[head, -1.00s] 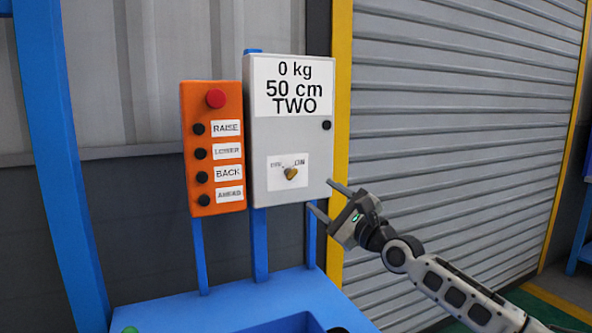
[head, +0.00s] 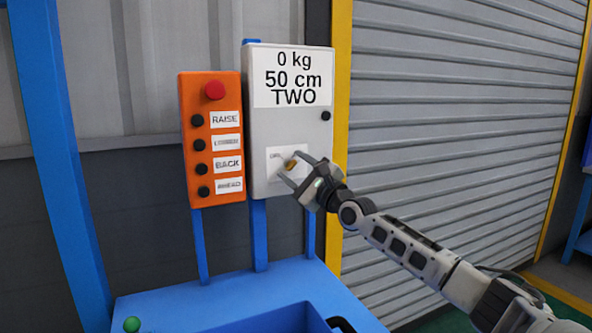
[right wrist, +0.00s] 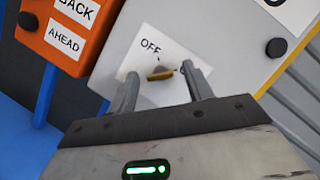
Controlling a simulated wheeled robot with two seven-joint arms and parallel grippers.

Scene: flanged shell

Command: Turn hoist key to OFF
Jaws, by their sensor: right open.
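The hoist key is a small brass key (head: 291,164) on a white label on the front of the grey control box (head: 262,125). In the right wrist view the key (right wrist: 160,75) sits between the fingertips, with "OFF" printed at its upper left; the other marking is mostly covered by a finger. My right gripper (head: 292,168) is open, with its fingers on either side of the key. It also shows in the right wrist view (right wrist: 161,85). I cannot tell whether a finger touches the key. My left gripper is not in view.
An orange button box (head: 213,138) with a red button (head: 215,90) and several black buttons stands just left of the grey box. A blue bench (head: 230,300) lies below. A grey roller shutter (head: 450,110) is at the right.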

